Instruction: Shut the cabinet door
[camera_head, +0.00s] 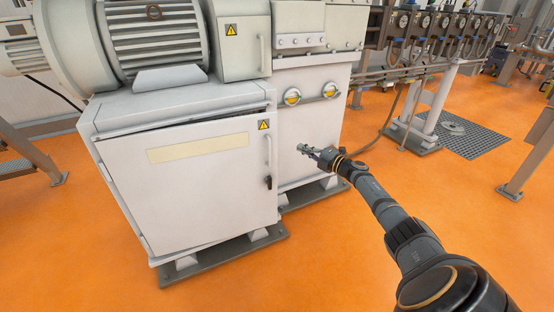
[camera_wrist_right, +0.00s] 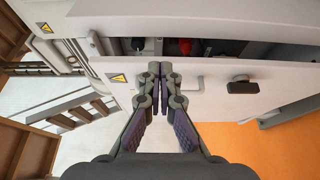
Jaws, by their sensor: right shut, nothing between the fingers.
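The cabinet door (camera_head: 200,195) is a light grey panel with a cream strip, on the front of the cabinet under the motor. It stands slightly ajar, with a dark gap along its top edge. Its handle (camera_head: 268,152) and black latch (camera_head: 268,182) are on the right side. In the right wrist view the door (camera_wrist_right: 215,100) shows an open gap above it, with dark and red parts inside. My right gripper (camera_head: 303,149) is shut and empty, right of the handle. In the wrist view its fingertips (camera_wrist_right: 160,68) overlap the door; contact cannot be told. My left gripper is out of view.
A large grey motor (camera_head: 155,40) sits on the cabinet (camera_head: 180,102). A grey housing (camera_head: 315,120) with two yellow-marked round fittings stands to the right. Pipes and gauges (camera_head: 440,25) are behind. The orange floor (camera_head: 330,255) in front is clear.

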